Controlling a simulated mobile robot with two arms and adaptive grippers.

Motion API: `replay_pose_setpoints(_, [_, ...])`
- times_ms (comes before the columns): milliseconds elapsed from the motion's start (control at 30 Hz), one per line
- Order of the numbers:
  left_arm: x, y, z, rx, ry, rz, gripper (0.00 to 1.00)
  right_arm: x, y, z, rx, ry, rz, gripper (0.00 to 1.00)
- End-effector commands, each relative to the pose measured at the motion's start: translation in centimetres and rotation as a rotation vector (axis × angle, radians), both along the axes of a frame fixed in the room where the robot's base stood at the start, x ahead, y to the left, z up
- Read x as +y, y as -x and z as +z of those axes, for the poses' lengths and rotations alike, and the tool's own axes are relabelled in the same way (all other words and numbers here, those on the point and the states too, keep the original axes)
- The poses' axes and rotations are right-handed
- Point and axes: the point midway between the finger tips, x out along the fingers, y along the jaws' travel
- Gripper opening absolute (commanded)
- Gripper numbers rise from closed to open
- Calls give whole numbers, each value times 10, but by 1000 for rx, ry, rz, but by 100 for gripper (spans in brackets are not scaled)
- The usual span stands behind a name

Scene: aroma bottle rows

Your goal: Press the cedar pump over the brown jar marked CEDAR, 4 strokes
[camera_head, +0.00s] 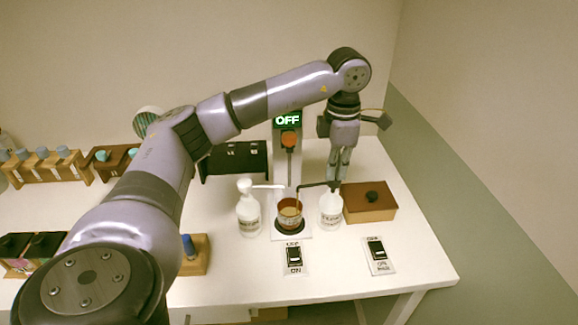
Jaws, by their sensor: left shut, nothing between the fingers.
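My left gripper (337,178) reaches in from the left and points down, fingers together with nothing between them. Its tips are at the dark pump head of the right white pump bottle (330,213); I cannot tell whether they touch it. That pump's dark spout points left toward the brown jar (289,212). A second white pump bottle (248,213), with a white head, stands left of the jar, its spout pointing right. The jar stands on a dark round pad. The labels are too small to read. My right gripper is not in view.
A post behind the jar carries a display reading OFF (288,120) and an orange-red knob (289,139). A wooden box (370,203) stands right of the bottles. Two switch plates (294,258) (377,254) lie in front. Racks with bottles (45,167) stand at left.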

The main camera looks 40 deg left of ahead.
Motion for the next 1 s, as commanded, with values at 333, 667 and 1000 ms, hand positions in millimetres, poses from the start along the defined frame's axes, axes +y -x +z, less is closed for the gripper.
replay_pose_setpoints(333, [0, 0, -11, 2, -1, -1, 0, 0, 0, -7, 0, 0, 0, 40])
replay_pose_setpoints(667, [0, 1, -6, 5, 0, -1, 0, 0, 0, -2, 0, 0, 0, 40])
replay_pose_setpoints(1000, [0, 0, 15, 3, 0, -1, 0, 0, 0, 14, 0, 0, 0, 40])
